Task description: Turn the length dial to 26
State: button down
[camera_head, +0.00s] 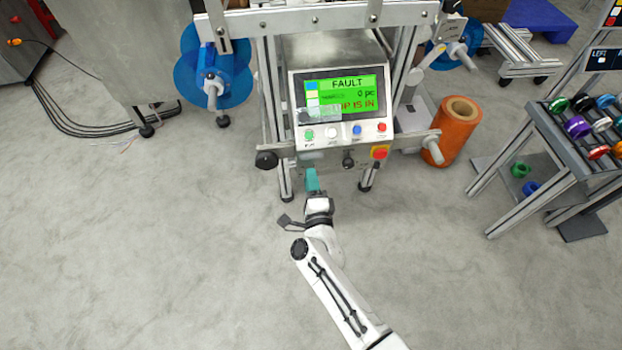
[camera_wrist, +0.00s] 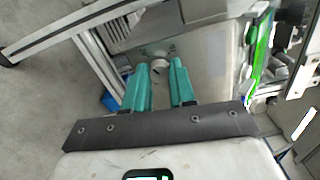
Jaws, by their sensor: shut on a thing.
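My gripper (camera_head: 311,180) reaches the front of the machine, below its control panel. In the wrist view my gripper's two teal fingers (camera_wrist: 162,68) stand on either side of a small round dial (camera_wrist: 158,67) on the grey front plate and are shut on it. Small marks show on the plate around the dial, too blurred to read, so its setting cannot be told. In the head view my gripper hides this dial. The panel screen (camera_head: 340,92) reads FAULT and 0 pc, with a partly covered red line ending in "IS IN".
A black knob (camera_head: 348,160) sits right of my gripper, and a red stop button on a yellow base (camera_head: 380,152) beyond it. Another black knob (camera_head: 266,160) is at left. An orange roll (camera_head: 453,130) and a rack of spools (camera_head: 590,150) stand right. Floor in front is clear.

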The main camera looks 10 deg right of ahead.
jog(key=shift+n, duration=0.4)
jog(key=c, duration=0.9)
grip_release()
jog(key=s+p, duration=0.3)
jog(key=s, duration=0.7)
jog(key=shift+s+p, duration=0.3)
jog(key=shift+s, duration=0.1)
